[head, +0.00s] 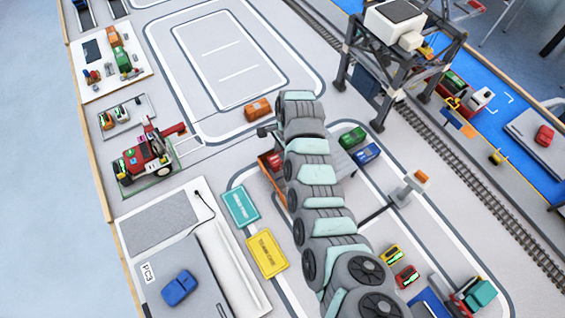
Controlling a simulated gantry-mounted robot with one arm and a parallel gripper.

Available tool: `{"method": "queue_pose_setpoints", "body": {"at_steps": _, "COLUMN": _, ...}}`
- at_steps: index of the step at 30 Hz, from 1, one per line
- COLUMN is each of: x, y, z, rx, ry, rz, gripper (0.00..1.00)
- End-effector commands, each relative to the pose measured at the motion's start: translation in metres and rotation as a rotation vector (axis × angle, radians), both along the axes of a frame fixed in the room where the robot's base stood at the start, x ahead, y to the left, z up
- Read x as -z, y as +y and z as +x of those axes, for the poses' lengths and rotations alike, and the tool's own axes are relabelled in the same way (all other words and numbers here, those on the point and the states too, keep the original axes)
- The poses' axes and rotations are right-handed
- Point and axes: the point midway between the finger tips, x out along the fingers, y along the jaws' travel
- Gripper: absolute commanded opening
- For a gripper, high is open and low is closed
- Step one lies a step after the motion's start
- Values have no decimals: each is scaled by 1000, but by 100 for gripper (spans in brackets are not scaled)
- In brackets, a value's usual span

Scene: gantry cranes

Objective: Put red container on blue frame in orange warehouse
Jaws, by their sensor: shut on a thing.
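My arm reaches from the bottom up the middle of the head view. My gripper (268,131) shows only as a dark part left of the arm's far end; its fingertips are mostly hidden. It is shut on a small red container (273,160), which shows just below it, partly behind the arm. An orange wall (272,182), apparently of the orange warehouse, stands directly below the red container. My arm hides most of the warehouse's inside. I cannot make out the blue frame, nor whether the container touches anything.
An orange container (258,108) lies close to my gripper. Green (352,137) and blue (366,154) containers sit right of the arm. A dark gantry crane (400,60) stands upper right beside the rails. A red vehicle (146,156) is at left. The marked area at the top is clear.

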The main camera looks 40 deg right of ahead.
Motion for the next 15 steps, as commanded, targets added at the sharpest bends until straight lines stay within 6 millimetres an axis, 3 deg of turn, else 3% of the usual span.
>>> {"method": "queue_pose_setpoints", "body": {"at_steps": 8, "x": 15, "y": 1, "z": -1, "rx": 0, "ry": 2, "rz": 3, "gripper": 0}}
{"method": "queue_pose_setpoints", "body": {"at_steps": 15, "x": 39, "y": 0, "z": 0, "rx": -1, "ry": 1, "rz": -1, "gripper": 0}}
